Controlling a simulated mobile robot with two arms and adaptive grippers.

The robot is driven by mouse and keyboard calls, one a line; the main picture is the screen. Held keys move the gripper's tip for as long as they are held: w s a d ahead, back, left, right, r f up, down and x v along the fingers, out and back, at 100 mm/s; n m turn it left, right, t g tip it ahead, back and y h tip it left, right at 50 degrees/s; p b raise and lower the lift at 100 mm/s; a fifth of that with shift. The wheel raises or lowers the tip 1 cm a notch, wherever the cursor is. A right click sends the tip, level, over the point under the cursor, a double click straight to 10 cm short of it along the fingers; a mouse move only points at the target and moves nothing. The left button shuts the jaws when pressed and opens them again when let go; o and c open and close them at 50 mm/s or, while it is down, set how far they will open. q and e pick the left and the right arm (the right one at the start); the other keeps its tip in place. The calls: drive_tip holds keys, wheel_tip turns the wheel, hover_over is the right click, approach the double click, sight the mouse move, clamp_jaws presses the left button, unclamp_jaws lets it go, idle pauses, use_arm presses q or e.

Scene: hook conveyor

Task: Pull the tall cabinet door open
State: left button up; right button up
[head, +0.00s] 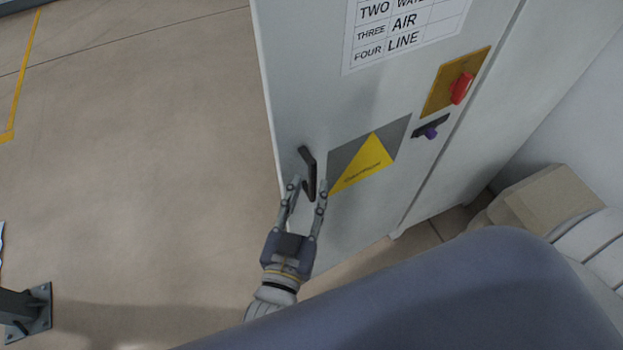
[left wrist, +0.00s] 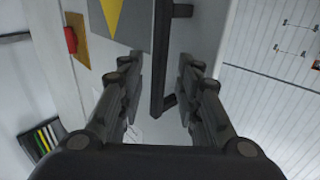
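The tall grey cabinet door (head: 300,60) fills the upper middle of the head view. Its dark handle (head: 308,172) is a vertical bar near the door's left edge. My left gripper (head: 308,186) is open at the handle, with one finger on each side of its lower part. In the left wrist view the handle (left wrist: 158,60) runs down between the two spread fingers of the left gripper (left wrist: 158,90). A gap shows on both sides, and I see no grip on the bar. My right gripper is not in view.
The door carries a yellow triangle sign (head: 368,160), a red knob on a yellow plate (head: 460,88) and a small dark latch (head: 430,128). A cardboard box (head: 552,198) sits at the right. Open floor (head: 150,150) lies left of the cabinet.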

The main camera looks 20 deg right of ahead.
use_arm(q)
drive_tip(key=v, duration=0.8)
drive_tip(key=shift+s+a, duration=0.2)
drive_tip(key=shift+s, duration=0.05)
